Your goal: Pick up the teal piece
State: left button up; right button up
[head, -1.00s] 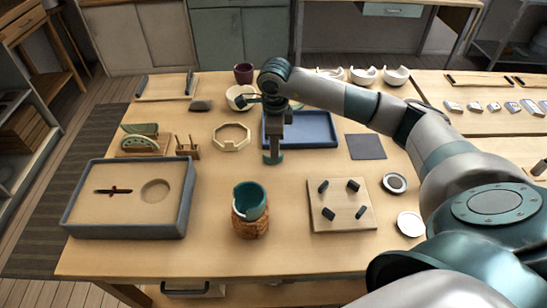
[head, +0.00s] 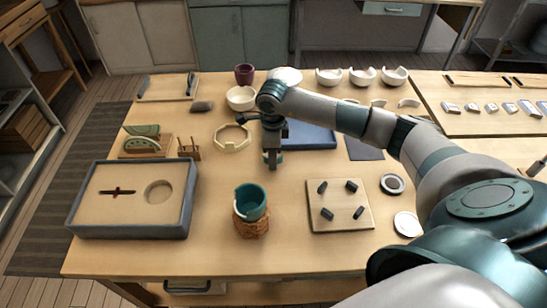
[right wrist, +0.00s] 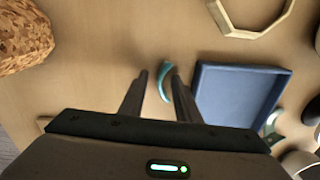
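The teal piece (right wrist: 164,84) is a small curved shard. In the right wrist view it shows between the two fingertips, closer to the right-hand finger. My right gripper (head: 272,161) points down over the middle of the table; its fingers (right wrist: 156,76) are apart. In the head view the gripper mostly hides the shard. I cannot tell whether the fingers touch it. A broken teal cup (head: 249,198) sits in a cork ring (head: 251,226) in front of the gripper. My left gripper is not in view.
A blue tray (right wrist: 240,92) lies right beside the shard. An octagonal wooden ring (head: 232,138) lies to the left, and a pegged board (head: 340,218) to the front right. A grey-rimmed sand tray (head: 133,232) stands at the left. White bowls (head: 362,76) stand at the back.

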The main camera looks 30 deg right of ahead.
jog(key=shift+f, duration=0.2)
dwell(0.3)
grip_shut()
